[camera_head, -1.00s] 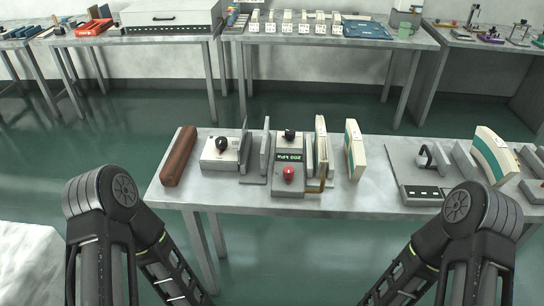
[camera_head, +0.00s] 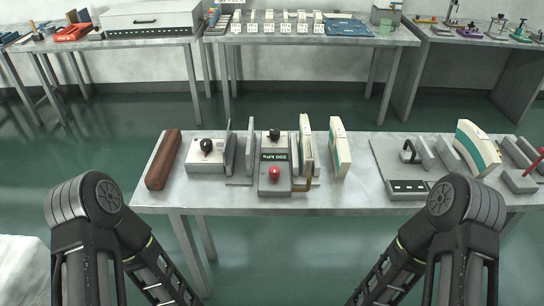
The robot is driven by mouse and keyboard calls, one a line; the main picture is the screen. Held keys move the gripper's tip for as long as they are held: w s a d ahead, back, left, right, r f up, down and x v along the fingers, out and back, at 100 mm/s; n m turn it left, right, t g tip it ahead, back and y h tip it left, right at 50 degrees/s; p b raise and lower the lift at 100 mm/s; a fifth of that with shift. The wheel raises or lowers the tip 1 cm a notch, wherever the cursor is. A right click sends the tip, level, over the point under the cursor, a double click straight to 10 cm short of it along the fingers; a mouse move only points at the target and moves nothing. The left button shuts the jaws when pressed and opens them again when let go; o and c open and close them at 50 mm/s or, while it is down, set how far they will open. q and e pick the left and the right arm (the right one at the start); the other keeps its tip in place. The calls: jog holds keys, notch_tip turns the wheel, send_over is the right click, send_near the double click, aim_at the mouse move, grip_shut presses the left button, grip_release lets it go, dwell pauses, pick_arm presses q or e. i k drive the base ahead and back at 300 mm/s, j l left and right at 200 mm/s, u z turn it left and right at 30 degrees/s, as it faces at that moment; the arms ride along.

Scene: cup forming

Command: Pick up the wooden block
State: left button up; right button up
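The wooden block (camera_head: 164,160) is a long reddish-brown bar with rounded edges. It lies on the left end of the near grey table (camera_head: 240,201), pointing away from me and leaning slightly right. Nothing touches it. My two arms come up from the bottom of the view, the left one below and left of the block, the right one at the lower right. Both forearms run down out of the picture, so neither gripper is in view.
Right of the block stands a device with a black knob (camera_head: 206,146), then upright grey plates, a pressure unit with a red knob (camera_head: 275,174) and white-green panels (camera_head: 340,148). More fixtures stand farther right. A back table (camera_head: 310,40) holds other items. Green floor lies between.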

aim_at(158, 172)
jog(key=j+z, duration=0.9)
jog(key=z, duration=0.2)
jog(key=k+j, duration=0.1)
jog(key=j, duration=0.2)
jog(key=k+j, duration=0.15)
jog(key=j, duration=0.2)
jog(key=k+j+z, duration=0.1)
jog(key=j, duration=0.2)
jog(key=k+j, duration=0.15)
jog(key=j, duration=0.15)
